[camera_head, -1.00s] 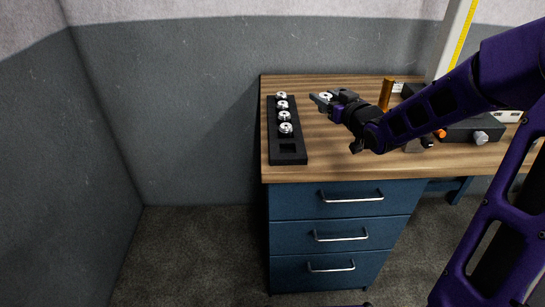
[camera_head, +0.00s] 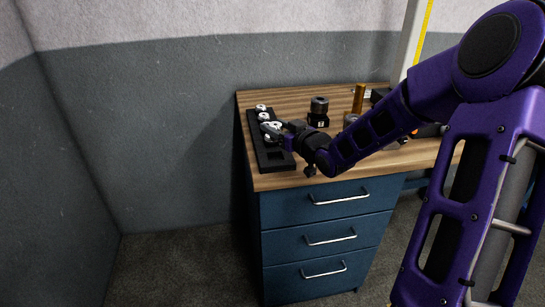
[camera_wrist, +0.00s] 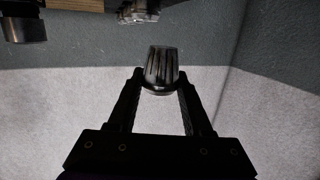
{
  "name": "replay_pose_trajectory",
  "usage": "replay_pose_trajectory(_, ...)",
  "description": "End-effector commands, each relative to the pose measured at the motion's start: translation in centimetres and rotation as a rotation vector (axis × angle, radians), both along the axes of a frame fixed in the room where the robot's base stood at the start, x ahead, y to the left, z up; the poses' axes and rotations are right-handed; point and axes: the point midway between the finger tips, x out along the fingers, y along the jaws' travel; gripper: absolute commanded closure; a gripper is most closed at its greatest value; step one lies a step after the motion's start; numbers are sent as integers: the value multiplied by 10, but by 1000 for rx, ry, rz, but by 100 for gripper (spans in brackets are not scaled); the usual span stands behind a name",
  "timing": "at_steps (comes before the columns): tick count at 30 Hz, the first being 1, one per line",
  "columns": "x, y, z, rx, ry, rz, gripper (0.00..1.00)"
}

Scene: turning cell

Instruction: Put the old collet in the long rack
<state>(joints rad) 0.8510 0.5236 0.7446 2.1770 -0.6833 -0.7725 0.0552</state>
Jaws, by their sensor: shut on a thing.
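My gripper (camera_head: 276,128) is over the long black rack (camera_head: 278,168) at the left of the bench. In the wrist view it (camera_wrist: 160,95) is shut on a ribbed, tapered metal collet (camera_wrist: 160,65), held between the fingertips. The rack holds a row of silver collets, such as one at its far end (camera_head: 261,107). An empty square pocket (camera_head: 276,155) shows at the rack's near end. My gripper covers part of the row, so the held collet is hard to tell from those beneath it in the head view.
A black cylindrical holder (camera_head: 318,112) stands on the wooden bench top (camera_head: 283,97), right of the rack. A brass-coloured cylinder (camera_head: 358,98) stands farther right. Blue drawers (camera_head: 316,210) are below. Bare bench top lies behind my gripper.

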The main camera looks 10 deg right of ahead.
Motion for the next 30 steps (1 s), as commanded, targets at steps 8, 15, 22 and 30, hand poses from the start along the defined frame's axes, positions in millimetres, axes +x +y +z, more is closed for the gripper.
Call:
replay_pose_trajectory(8,0,1,-36,1,0,1,100)
replay_pose_trajectory(15,0,1,-67,3,2,0,100)
replay_pose_trajectory(22,0,0,-70,-1,-3,0,100)
replay_pose_trajectory(30,0,0,-74,-1,0,0,37)
